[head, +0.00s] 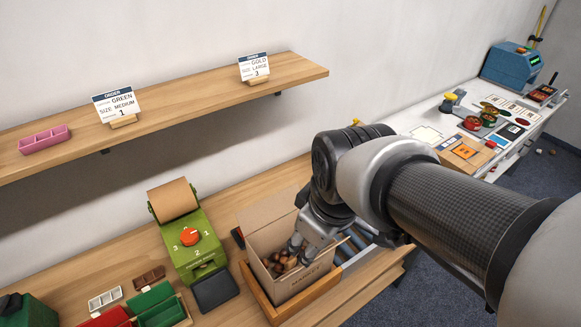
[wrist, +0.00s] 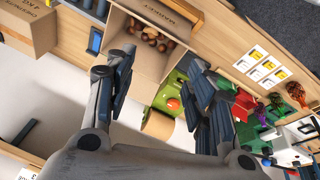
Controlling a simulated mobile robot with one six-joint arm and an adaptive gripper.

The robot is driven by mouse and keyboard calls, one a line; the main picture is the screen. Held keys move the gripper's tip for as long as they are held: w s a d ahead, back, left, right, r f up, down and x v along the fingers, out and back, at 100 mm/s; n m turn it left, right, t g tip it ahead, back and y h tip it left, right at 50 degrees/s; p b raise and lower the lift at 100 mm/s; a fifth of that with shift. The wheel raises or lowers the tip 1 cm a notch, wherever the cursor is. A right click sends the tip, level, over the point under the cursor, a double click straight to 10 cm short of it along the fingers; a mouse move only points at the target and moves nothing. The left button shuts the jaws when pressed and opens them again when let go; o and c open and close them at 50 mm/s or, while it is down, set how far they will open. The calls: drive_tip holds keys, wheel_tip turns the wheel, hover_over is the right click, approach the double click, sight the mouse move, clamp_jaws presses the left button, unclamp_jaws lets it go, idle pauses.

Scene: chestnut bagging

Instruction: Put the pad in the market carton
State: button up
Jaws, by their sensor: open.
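The market carton (head: 303,281) is an open cardboard box with brown chestnuts inside, set in a wooden frame. It also shows in the wrist view (wrist: 136,58). My gripper (head: 309,244) is open and reaches down at the carton's mouth; its fingers are spread and nothing shows between them in the wrist view (wrist: 158,68). A green dispenser (head: 198,252) with an orange knob and a brown paper roll (head: 173,200) stands left of the carton. A dark flat plate (head: 215,290) lies in front of the dispenser. I cannot make out a loose paper pad.
A wooden shelf (head: 190,108) with order cards and a pink tray (head: 45,139) runs above. Red and green bins (head: 157,305) stand at the lower left. A white table (head: 425,120) is at the right. Another carton (wrist: 28,28) shows in the wrist view.

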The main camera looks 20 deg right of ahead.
drive_tip(key=s+r+m+t, duration=0.1)
drive_tip(key=s+r+m, duration=0.1)
drive_tip(key=s+m, duration=0.4)
drive_tip(key=shift+s+r+m, duration=0.25)
drive_tip(key=shift+s+m, duration=0.05)
drive_tip(key=shift+s, duration=0.35)
drive_tip(key=shift+d, duration=0.1)
